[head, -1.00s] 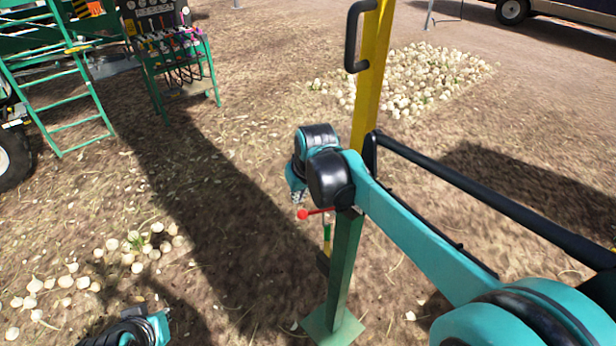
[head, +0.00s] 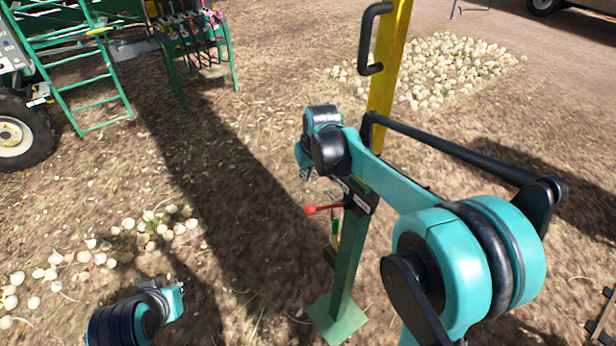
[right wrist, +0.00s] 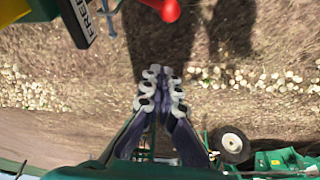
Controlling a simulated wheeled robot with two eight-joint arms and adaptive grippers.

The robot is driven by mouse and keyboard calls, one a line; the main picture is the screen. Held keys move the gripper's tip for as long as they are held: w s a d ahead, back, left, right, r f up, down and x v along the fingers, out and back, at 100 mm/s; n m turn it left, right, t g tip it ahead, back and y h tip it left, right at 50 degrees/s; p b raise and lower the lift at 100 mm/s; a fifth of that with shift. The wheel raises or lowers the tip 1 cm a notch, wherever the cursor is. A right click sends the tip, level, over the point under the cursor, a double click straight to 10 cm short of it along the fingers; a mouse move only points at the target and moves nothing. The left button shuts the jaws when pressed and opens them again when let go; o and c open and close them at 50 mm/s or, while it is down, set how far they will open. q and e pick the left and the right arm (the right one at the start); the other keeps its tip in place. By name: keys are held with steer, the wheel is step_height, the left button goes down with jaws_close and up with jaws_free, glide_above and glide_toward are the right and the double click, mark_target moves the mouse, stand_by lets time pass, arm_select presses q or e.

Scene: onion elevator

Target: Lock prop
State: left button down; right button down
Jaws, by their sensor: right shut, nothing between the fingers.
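The prop is a post with a yellow upper part (head: 390,60) and a green lower part (head: 350,245) on a square green foot plate (head: 337,318). A lever with a red knob (head: 311,210) sticks out left from its collar. The red knob also shows in the right wrist view (right wrist: 172,10), at the top edge. A lettered label (right wrist: 80,22) and a grey handle (right wrist: 107,20) show beside it. My right gripper (right wrist: 160,75) is shut and empty, apart from the knob. In the head view it is small, above the knob. My left arm shows at lower left, its fingers not visible.
A black handle (head: 371,38) is on the yellow post. Piles of onions lie behind it (head: 455,70) and at left (head: 100,255). A green machine with a ladder (head: 85,75) and wheel (head: 22,132) stands at far left. Open soil surrounds the post.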

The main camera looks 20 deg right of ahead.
mark_target(329, 207)
steer(key=f, duration=0.5)
steer(key=s+f, duration=0.1)
steer(key=f, duration=0.2)
steer(key=shift+s+d+f, duration=0.1)
steer(key=shift+f, duration=0.2)
